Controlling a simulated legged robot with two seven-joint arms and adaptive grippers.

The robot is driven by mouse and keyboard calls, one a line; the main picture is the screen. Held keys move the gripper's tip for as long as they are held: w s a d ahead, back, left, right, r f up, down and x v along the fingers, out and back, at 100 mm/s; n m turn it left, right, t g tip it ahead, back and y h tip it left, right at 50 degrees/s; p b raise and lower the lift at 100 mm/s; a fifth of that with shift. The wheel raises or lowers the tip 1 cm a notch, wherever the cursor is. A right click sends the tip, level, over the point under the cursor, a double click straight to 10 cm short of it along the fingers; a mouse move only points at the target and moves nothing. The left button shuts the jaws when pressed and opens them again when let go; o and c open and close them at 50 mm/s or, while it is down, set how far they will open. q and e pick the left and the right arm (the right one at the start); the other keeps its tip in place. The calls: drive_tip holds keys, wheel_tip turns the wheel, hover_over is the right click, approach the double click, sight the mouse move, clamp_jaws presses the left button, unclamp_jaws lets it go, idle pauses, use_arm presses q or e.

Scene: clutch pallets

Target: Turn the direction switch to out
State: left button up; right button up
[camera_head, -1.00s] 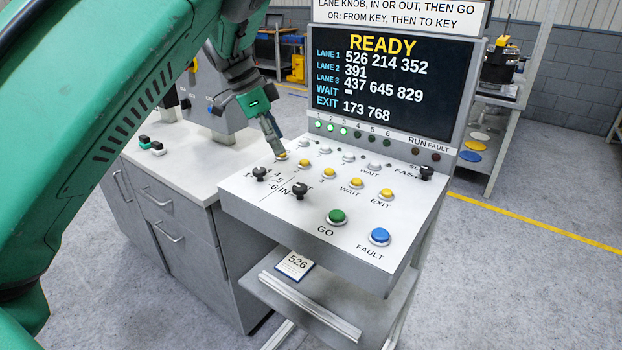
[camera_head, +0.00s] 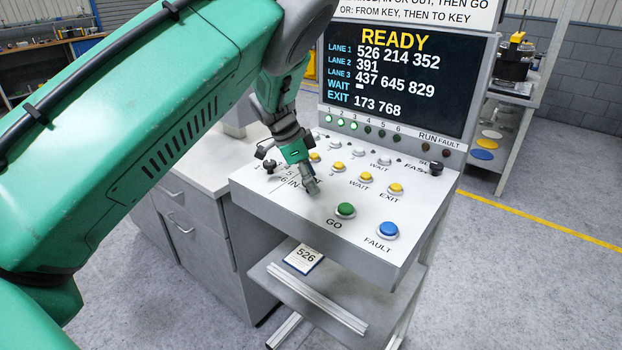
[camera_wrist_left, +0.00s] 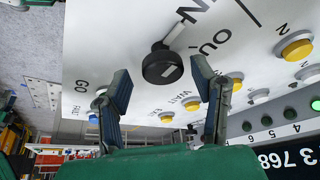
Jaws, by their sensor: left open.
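The direction switch, a black round knob (camera_wrist_left: 162,66), stands on the white panel in the left wrist view, between the IN and OUT lettering. A pale pointer runs from it toward the IN label (camera_wrist_left: 196,12); the OUT label (camera_wrist_left: 213,42) is partly cut by a finger. My left gripper (camera_wrist_left: 160,78) is open, with one finger on each side of the knob in that view; I cannot tell whether they touch it. In the head view my left gripper (camera_head: 312,186) is over the front left of the panel and hides the switch.
The black lane knob (camera_head: 269,166) is just left of my gripper. The green GO button (camera_head: 345,210), blue FAULT button (camera_head: 387,230) and several yellow buttons are close by. The screen (camera_head: 405,75) behind reads READY. A 526 card (camera_head: 303,258) lies on the lower shelf.

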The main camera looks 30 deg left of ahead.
use_arm(q)
drive_tip(key=shift+a+f, duration=0.1)
drive_tip(key=shift+a, duration=0.45)
drive_tip(key=c, duration=1.1)
drive_tip(key=shift+c, duration=0.2)
use_arm(e)
drive_tip(key=shift+a+r, duration=0.1)
drive_tip(key=shift+a, duration=0.25)
use_arm(q)
drive_tip(key=shift+d, duration=0.1)
use_arm(e)
drive_tip(key=shift+d, duration=0.1)
